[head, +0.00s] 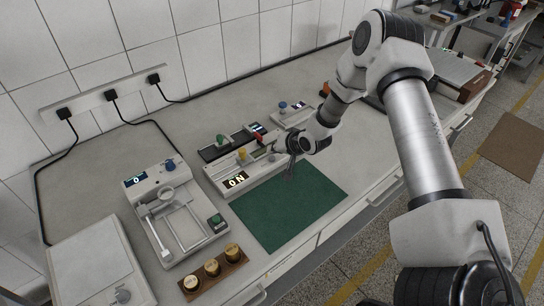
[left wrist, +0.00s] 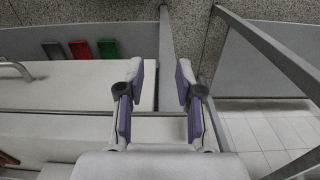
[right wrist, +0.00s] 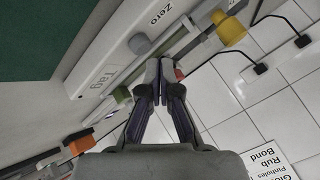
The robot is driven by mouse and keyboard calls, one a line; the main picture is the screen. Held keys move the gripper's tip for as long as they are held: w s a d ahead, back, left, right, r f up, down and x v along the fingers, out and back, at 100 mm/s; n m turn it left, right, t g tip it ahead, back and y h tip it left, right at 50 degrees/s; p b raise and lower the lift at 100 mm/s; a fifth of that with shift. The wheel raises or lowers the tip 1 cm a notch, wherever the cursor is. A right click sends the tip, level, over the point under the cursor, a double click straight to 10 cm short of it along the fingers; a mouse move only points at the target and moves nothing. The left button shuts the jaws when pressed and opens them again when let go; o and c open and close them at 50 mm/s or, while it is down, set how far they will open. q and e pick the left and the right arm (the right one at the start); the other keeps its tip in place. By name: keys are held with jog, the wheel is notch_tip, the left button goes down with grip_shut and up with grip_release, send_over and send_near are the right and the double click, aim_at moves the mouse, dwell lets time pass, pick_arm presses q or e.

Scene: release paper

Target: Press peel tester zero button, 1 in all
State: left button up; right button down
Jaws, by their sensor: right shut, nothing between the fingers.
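The peel tester (head: 215,181) is a long pale device with a lit display reading "0N" (head: 236,180), standing behind the green mat. In the right wrist view its pale panel carries the word "Zero" beside a round grey button (right wrist: 139,43). My left gripper (left wrist: 161,72) is open and empty, away from the tester.
The green mat (head: 290,210) lies in front of the tester. A white device with a blue knob (head: 170,163) and a wooden block with round weights (head: 236,266) stand to the left. A yellow knob (right wrist: 232,33) is near my right fingers. A power strip (head: 90,100) is on the wall.

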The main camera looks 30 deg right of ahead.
aim_at(274, 158)
notch_tip(274, 158, up, 5)
jog(key=p, duration=0.3)
jog(key=shift+p, duration=0.3)
dwell(0.6)
